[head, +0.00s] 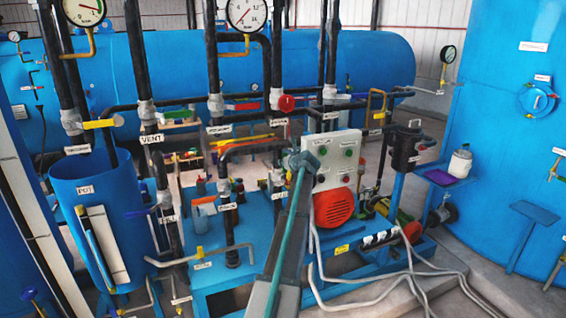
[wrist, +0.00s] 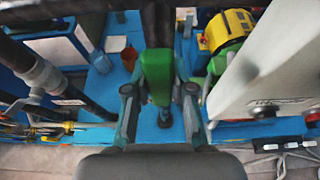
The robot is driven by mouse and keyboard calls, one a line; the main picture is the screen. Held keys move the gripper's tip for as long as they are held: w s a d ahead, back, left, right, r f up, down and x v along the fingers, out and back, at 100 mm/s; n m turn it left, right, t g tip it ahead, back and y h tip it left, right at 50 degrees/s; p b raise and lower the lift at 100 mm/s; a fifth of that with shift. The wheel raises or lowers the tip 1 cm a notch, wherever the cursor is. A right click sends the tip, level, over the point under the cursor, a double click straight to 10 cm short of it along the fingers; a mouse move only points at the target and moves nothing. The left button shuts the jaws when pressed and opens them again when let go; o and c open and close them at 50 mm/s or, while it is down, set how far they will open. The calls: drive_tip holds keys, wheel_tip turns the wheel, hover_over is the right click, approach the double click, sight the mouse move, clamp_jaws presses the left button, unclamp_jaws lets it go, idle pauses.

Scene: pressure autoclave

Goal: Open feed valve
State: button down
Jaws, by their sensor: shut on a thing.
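In the wrist view, my gripper (wrist: 160,90) has its two fingers on either side of a green handle (wrist: 156,70) and is shut on it. The handle is long and points away from the camera, with a dark round part below it. I cannot read a label on it, so I cannot confirm that it is the feed valve. In the head view, my gripper (head: 302,160) is beside the left edge of the grey control panel (head: 338,158). It hides the handle there.
Dark vertical pipes (head: 220,170) with valves stand left of my arm. A red motor cover (head: 333,207) is just right of it. A blue pot (head: 95,200) stands at the left, and a large blue tank (head: 500,140) at the right. Grey cables (head: 400,275) lie on the floor.

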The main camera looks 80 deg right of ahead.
drive_tip(key=shift+s, duration=0.1)
drive_tip(key=c, duration=1)
unclamp_jaws()
drive_tip(key=shift+s, duration=0.1)
drive_tip(key=shift+o, duration=0.2)
drive_tip(key=v, duration=1.2)
